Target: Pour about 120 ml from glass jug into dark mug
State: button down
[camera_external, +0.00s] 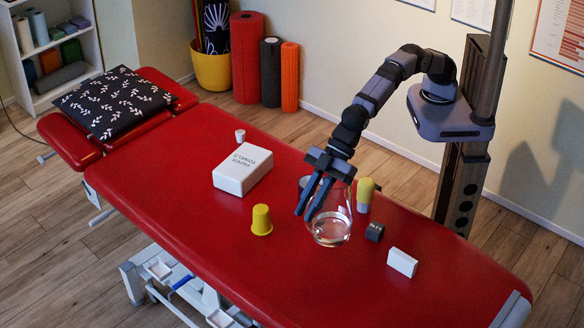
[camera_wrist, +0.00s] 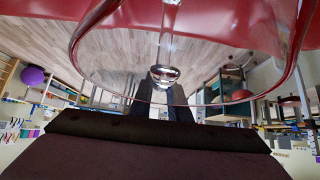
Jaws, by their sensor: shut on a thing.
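The glass jug (camera_external: 333,229) is over the middle of the red treatment table, with a little clear liquid low in it. My gripper (camera_external: 311,203) is shut on the jug at its left side. The jug looks about upright; I cannot tell whether it touches the table. In the wrist view the clear jug wall (camera_wrist: 82,62) fills the upper part, above the dark fingers (camera_wrist: 160,108). A small dark grey cylinder (camera_external: 375,232) lies right of the jug; I cannot tell if it is a mug. A grey round thing (camera_external: 304,182) is mostly hidden behind my gripper.
A yellow cup (camera_external: 261,220) stands upside down left of the jug. A white paper towels box (camera_external: 243,170) and small white cup (camera_external: 240,136) are further left. A yellow-topped bottle (camera_external: 364,195) stands close behind the jug. A white block (camera_external: 402,262) is front right. The table's near side is clear.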

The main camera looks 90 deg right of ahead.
jog(key=shift+r, duration=0.75)
